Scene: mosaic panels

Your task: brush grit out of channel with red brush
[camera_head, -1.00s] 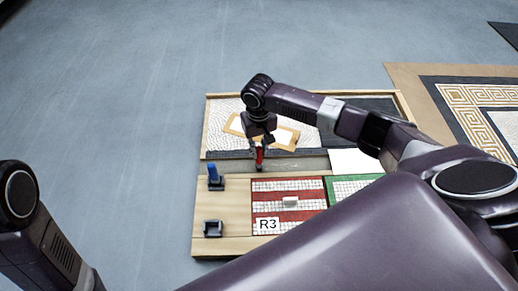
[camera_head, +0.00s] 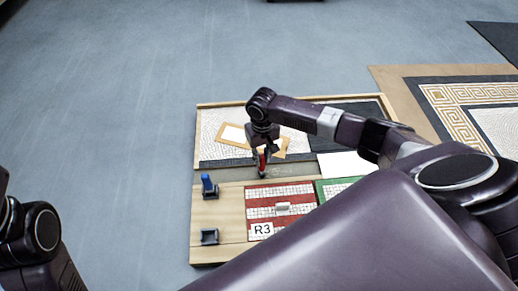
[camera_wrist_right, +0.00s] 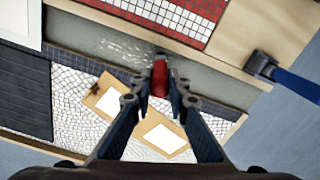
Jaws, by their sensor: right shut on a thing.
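My right gripper (camera_head: 264,157) is shut on the red brush (camera_wrist_right: 160,76). In the head view the red brush (camera_head: 262,162) stands tilted, its lower end at the channel (camera_head: 228,174), the grey strip between the mosaic panel and the wooden board. In the right wrist view the brush's dark tip is over the channel (camera_wrist_right: 205,78); I cannot tell whether it touches the floor. Pale grit (camera_wrist_right: 128,48) lies scattered in the channel just left of the tip. My left gripper is out of view; only part of that arm shows.
A blue-handled tool (camera_head: 207,184) stands in a holder on the wooden board, with an empty dark holder (camera_head: 209,236) below it. The red-and-white panel (camera_head: 280,225) carries an R3 label. Tan frames (camera_head: 233,137) lie on the mosaic behind. A white sheet (camera_head: 345,164) lies to the right.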

